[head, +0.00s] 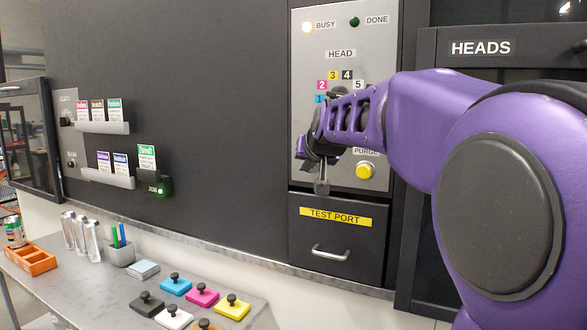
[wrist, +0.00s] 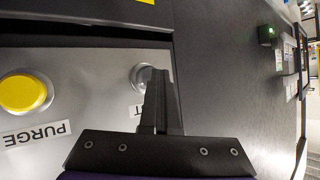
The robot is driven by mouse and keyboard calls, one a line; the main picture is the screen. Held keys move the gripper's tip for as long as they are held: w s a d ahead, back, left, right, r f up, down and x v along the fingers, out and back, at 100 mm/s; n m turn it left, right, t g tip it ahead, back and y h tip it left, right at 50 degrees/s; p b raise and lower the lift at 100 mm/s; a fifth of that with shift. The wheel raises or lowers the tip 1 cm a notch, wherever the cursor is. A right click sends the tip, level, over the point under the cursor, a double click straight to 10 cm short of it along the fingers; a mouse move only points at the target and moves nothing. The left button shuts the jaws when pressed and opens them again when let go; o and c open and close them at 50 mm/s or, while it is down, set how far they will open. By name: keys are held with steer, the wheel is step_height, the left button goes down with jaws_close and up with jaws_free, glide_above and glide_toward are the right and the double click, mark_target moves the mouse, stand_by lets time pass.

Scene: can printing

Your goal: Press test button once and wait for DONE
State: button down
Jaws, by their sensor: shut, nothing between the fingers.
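The grey control panel (head: 372,110) stands at the centre right. Its BUSY lamp (head: 307,27) glows warm white, and its DONE lamp (head: 354,21) is dark green and looks unlit. My gripper (head: 321,187) is shut and empty, low on the left of the panel. In the wrist view my gripper (wrist: 158,78) overlaps a round button with a metal rim (wrist: 137,76). A label ending in "T" shows beside it, mostly covered. I cannot tell whether the fingertips touch the button. In the head view my arm hides this button.
The yellow PURGE button (head: 366,171) is right of my gripper, and it also shows in the wrist view (wrist: 22,93). The TEST PORT drawer (head: 337,240) is below. A table (head: 88,275) with coloured pads, pens and cans is at lower left.

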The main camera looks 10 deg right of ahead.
steer(key=shift+s+a, duration=0.45)
steer(key=shift+s, duration=0.2)
